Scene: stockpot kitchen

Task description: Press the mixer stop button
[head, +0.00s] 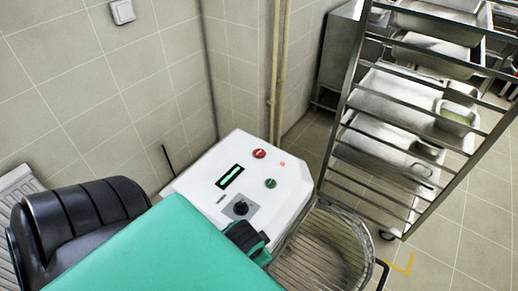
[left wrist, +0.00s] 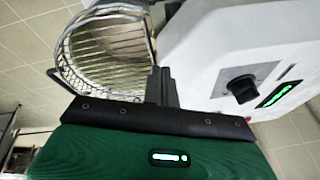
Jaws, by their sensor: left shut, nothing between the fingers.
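The mixer's white control panel (head: 210,181) faces up in the head view. It carries a red button (head: 259,153), a green button (head: 270,183), a lit green display (head: 230,176) and a black knob (head: 240,207). My left gripper (left wrist: 160,76) is shut and empty in the left wrist view. It is beside the panel's edge, apart from the knob (left wrist: 241,88). In the head view my teal arm hides most of the gripper. My right gripper is not in view.
A round wire guard (head: 345,225) is at the panel's right, also seen in the left wrist view (left wrist: 70,50). A metal rack with trays (head: 400,95) stands farther right. Tiled walls and vertical pipes (head: 278,70) are behind the panel. The space above the panel's buttons is clear.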

